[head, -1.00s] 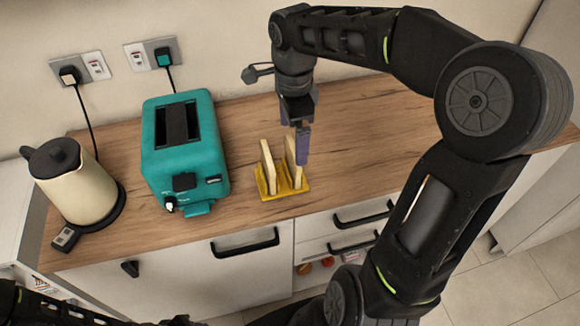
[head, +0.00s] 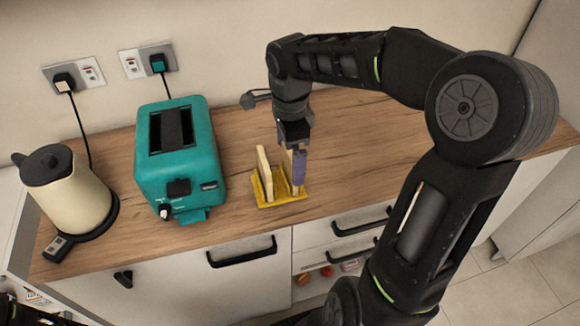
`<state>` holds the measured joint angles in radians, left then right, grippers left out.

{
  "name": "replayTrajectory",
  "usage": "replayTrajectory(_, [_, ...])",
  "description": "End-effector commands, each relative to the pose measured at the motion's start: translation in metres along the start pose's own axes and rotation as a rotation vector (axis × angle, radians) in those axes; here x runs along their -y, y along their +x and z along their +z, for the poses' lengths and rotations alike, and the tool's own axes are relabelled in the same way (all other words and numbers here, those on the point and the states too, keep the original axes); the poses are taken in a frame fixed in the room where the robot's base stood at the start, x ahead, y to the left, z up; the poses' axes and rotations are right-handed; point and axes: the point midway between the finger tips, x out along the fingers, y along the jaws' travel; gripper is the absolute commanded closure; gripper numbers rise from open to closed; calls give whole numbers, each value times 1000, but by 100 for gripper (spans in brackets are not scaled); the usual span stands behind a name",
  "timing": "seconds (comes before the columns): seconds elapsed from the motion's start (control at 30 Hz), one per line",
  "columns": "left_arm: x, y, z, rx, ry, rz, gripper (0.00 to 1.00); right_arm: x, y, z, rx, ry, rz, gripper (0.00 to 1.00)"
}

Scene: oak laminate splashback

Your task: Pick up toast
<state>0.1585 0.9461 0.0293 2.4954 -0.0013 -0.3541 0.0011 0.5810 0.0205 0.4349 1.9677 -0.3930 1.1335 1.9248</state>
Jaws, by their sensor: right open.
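Two slices of toast stand upright in a yellow toast rack (head: 279,200) on the wooden counter. The left slice (head: 265,174) shows clearly. The right slice (head: 286,165) is partly hidden behind my right gripper (head: 298,168). That gripper points down from above with its purple fingers at the right slice, and it is open. From this angle I cannot tell whether the fingers touch the toast. My left gripper is not in view; only dark parts of mine show at the lower left edge.
A teal toaster (head: 181,155) stands left of the rack, with a cream kettle (head: 70,190) on its base further left. The wall with sockets (head: 146,61) is behind. The counter (head: 360,150) right of the rack is clear. Drawers with black handles (head: 250,252) are below the front edge.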

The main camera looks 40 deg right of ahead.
Motion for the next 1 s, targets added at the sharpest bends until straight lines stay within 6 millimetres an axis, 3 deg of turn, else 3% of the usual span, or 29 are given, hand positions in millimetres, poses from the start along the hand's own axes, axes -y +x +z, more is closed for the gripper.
replayTrajectory(0.27, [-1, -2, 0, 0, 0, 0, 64, 0, 5, 0, -1, 0, 2, 0])
replayTrajectory(0.6, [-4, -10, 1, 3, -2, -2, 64, 2, 49, 0, -1, 0, 3, 0])
replayTrajectory(1.0, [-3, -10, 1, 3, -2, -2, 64, 2, 52, 0, -1, -1, 0, 0])
